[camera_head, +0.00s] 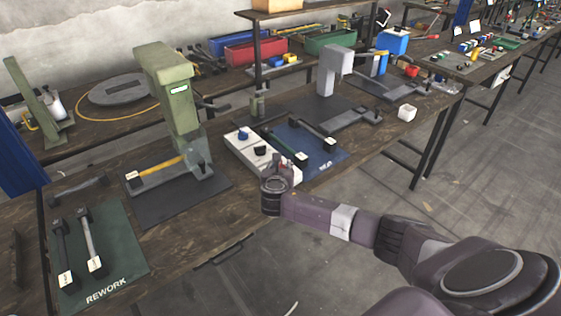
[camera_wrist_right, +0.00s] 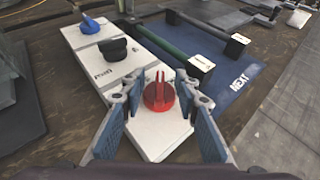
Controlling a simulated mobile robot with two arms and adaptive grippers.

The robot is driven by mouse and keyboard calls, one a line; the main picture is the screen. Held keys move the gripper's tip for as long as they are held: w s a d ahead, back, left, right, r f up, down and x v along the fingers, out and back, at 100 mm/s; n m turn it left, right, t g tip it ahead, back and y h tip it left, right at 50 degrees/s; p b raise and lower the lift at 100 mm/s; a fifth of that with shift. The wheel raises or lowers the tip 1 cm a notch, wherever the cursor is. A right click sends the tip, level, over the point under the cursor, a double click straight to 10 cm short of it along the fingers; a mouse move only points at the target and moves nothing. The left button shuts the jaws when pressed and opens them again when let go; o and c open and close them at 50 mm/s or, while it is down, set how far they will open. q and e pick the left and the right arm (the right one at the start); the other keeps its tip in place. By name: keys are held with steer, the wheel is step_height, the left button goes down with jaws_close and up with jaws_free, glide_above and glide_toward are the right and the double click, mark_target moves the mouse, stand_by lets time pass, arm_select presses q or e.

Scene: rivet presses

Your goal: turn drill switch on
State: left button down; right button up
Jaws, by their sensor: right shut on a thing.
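A long white switch box (camera_head: 241,152) lies on the bench beside a blue mat; it also shows in the right wrist view (camera_wrist_right: 140,118). It carries a blue knob (camera_wrist_right: 91,24), a black knob (camera_wrist_right: 118,49) and a red knob (camera_wrist_right: 158,92) with an upright ridge. Small print by the black knob is too small to read. My right gripper (camera_head: 281,168) is at the near end of the box. My left gripper is out of view.
The blue mat (camera_wrist_right: 232,83) marked NEXT holds long black-ended parts right of the box. A green press (camera_head: 168,80) stands to the left, a grey press (camera_head: 333,72) behind right. A green REWORK mat (camera_head: 125,258) lies front left. Open floor lies right of the bench.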

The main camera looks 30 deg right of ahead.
steer(key=m+g+h, duration=0.2)
steer(key=shift+w+a+m+b, duration=0.1)
steer(key=shift+m+b, duration=0.25)
steer(key=shift+m, duration=0.05)
steer(key=shift+m+g+h+b, duration=0.8)
steer(key=shift+m+g+h, duration=0.2)
steer(key=shift+m+g, duration=0.4)
steer(key=shift+g, duration=0.1)
steer(key=shift+b, duration=0.3)
steer(key=o, duration=1.2)
steer(key=shift+c, duration=0.2)
steer(key=v, duration=1.1)
steer(key=shift+a, duration=0.4)
